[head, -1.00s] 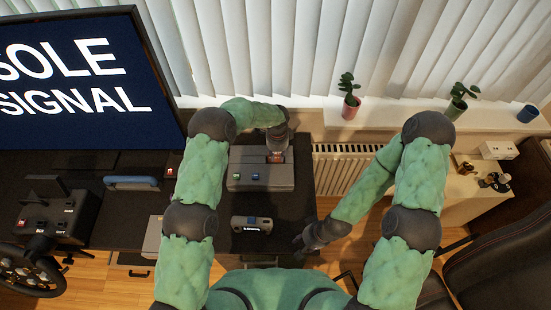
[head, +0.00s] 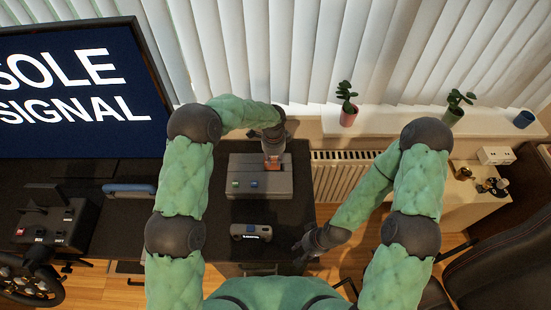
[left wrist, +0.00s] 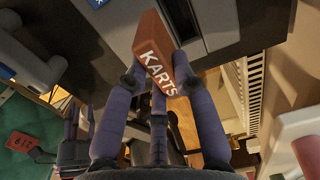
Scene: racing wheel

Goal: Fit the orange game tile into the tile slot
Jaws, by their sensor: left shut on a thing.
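The orange tile (left wrist: 153,45), lettered KARTS, is held between the fingertips of my left gripper (left wrist: 160,84). In the head view the tile (head: 272,161) shows just below my left gripper (head: 273,147), over the back right part of the grey console (head: 243,187). In the left wrist view a dark slot (left wrist: 183,20) in the console's grey top lies right beside the tile's far end. I cannot tell whether the tile touches the slot. My right gripper (head: 307,246) is empty, low beside the desk's right edge; its finger opening is unclear.
A small handheld device (head: 251,232) lies on the dark desk in front of the console. A large screen (head: 75,90) and a steering wheel (head: 25,280) are to the left. Plants stand on the sill at the back right. A chair (head: 500,265) is at the right.

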